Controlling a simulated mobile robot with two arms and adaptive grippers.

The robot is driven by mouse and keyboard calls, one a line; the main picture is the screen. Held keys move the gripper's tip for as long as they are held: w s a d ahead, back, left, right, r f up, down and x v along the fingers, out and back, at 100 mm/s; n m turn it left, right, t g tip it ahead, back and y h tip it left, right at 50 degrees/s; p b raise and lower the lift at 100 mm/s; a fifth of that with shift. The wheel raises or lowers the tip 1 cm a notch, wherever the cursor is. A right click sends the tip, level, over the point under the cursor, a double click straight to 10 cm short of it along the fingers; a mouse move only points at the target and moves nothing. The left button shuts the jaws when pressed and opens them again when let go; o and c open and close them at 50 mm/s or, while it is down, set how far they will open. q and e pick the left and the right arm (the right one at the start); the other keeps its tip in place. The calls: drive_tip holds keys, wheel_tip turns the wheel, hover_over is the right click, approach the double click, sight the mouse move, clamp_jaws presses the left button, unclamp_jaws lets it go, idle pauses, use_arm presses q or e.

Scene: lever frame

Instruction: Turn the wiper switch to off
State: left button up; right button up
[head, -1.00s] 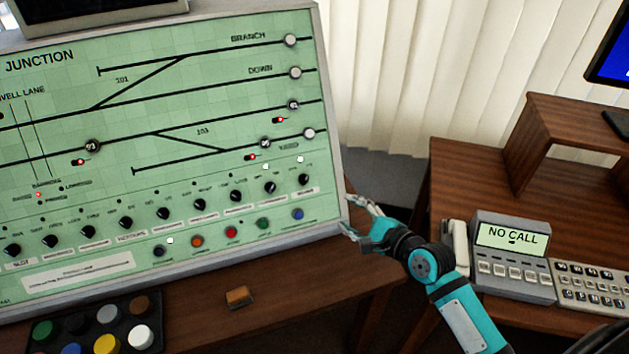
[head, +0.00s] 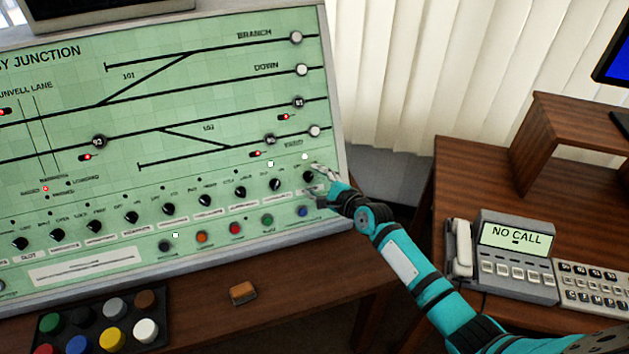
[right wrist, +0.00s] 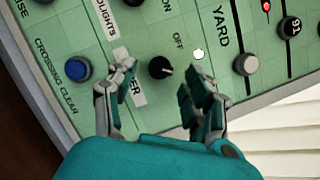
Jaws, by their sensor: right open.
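The wiper switch (head: 308,176) is the black rotary knob at the right end of the knob row on the green panel. In the right wrist view this knob (right wrist: 161,67) sits between my fingertips, with OFF and ON printed near it and a white label ending in "PER" partly hidden by a finger. I cannot tell clearly which way its pointer faces. My right gripper (head: 320,184) is open at the panel's right edge. In the right wrist view the right gripper (right wrist: 160,78) has one finger either side of the knob, with visible gaps. My left gripper is not in view.
A blue button (head: 303,211) lies just below the knob, and another knob (head: 274,184) stands left of it. A white lamp (right wrist: 198,54) is close to my right finger. A telephone (head: 515,250) stands on the right desk. A tray of coloured buttons (head: 70,340) is at front left.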

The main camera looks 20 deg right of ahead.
drive_tip(key=shift+w+a+f, duration=0.15)
drive_tip(key=shift+w+a, duration=0.05)
drive_tip(key=shift+w, duration=0.4)
clamp_jaws()
